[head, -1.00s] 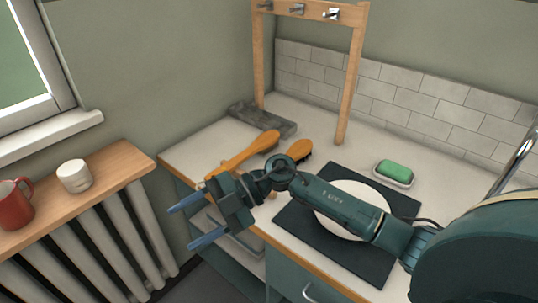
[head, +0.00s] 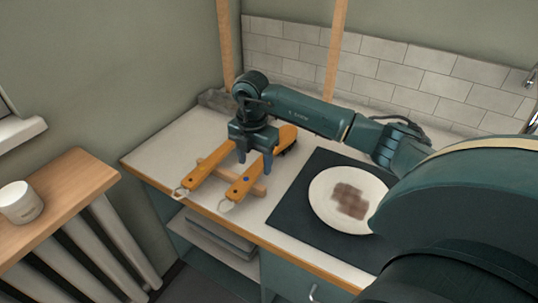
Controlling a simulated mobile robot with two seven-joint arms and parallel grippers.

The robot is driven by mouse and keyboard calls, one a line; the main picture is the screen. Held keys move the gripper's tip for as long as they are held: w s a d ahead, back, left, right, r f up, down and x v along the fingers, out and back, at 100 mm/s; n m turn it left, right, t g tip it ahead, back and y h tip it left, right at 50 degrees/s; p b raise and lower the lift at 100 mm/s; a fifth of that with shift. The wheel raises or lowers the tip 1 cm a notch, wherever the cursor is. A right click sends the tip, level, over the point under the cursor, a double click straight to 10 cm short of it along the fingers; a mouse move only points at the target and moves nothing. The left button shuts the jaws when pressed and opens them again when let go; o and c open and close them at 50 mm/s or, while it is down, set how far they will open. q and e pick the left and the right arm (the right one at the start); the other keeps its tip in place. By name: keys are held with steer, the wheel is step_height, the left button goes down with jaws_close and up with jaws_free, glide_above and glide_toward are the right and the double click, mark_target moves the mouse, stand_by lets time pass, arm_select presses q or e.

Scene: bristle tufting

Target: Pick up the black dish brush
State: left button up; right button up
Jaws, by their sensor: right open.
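Two brushes with orange wooden handles lie side by side on the counter, front ends toward the edge. My right gripper (head: 254,162) is open and points down over the handles. Its left finger shows between the two handles, its right finger at the right brush's far side. Whether it touches them I cannot tell. My left gripper is out of view.
A wooden rest (head: 259,188) lies under the handles. A dark mat (head: 284,213) with a white plate (head: 325,207), stained brown, lies to the right. A wooden frame (head: 336,48) stands behind. A white cup (head: 20,203) sits on the left ledge (head: 78,180).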

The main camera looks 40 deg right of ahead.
mark_target(253, 171)
steer(key=f, duration=0.5)
steer(key=shift+w+a+f, duration=0.2)
steer(key=shift+w+f, duration=0.1)
steer(key=shift+c, duration=0.4)
steer(key=c, duration=1.1)
steer(key=shift+r, duration=0.1)
